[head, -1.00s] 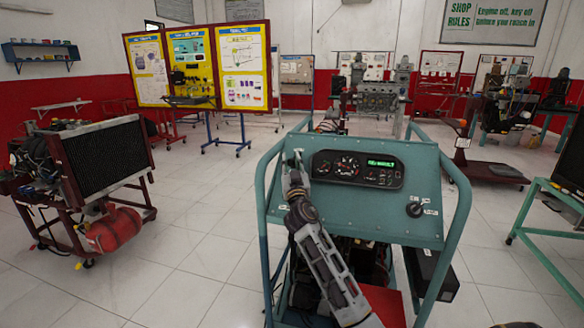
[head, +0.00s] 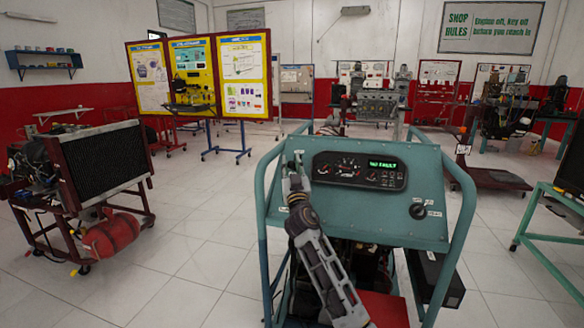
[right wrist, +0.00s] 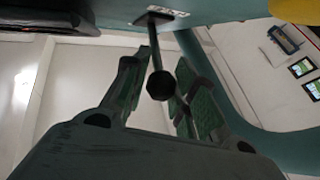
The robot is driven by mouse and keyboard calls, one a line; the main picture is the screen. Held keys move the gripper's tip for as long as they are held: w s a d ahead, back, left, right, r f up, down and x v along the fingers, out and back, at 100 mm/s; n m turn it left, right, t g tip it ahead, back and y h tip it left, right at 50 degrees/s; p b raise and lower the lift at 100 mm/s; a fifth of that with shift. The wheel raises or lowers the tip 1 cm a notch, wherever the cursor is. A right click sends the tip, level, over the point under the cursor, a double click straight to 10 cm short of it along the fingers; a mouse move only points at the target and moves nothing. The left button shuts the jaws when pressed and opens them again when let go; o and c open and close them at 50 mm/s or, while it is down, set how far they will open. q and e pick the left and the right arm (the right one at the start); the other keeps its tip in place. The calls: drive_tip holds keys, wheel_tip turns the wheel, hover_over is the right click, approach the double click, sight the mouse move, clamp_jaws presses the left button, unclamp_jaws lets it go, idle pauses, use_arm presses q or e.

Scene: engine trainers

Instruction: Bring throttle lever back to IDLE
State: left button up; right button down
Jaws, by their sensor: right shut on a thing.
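The throttle lever (right wrist: 160,86) is a thin dark rod with a round black knob. In the right wrist view it comes out of a small labelled plate on the teal panel. My right gripper (right wrist: 165,60) is shut on it, with one green-padded finger on each side of the lever. In the head view my right gripper (head: 294,172) is at the upper left of the teal console panel (head: 385,215) and mostly hides the lever. The IDLE marking is too small to read. My left gripper is not in view.
A dark gauge cluster (head: 358,170) with a green-lit display sits just right of the gripper. A rotary key switch (head: 417,210) is at the panel's right. Teal tube rails (head: 462,200) frame the console. A radiator stand (head: 105,165) is at left, with open floor between.

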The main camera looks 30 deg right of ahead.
drive_tip(key=c, duration=1.4)
unclamp_jaws()
drive_tip(key=shift+a, duration=0.3)
drive_tip(key=shift+c, duration=0.2)
drive_tip(key=shift+o, duration=1.3)
drive_tip(key=shift+w, duration=0.15)
drive_tip(key=shift+d, duration=0.1)
drive_tip(key=shift+s+f, duration=0.1)
drive_tip(key=shift+s, duration=0.15)
drive_tip(key=shift+s+a+f, duration=0.2)
drive_tip(key=shift+s, duration=0.15)
drive_tip(key=v, duration=1)
drive_tip(key=shift+s+a, duration=0.2)
drive_tip(key=shift+s, duration=0.1)
drive_tip(key=shift+f, duration=0.15)
drive_tip(key=shift+s, duration=0.1)
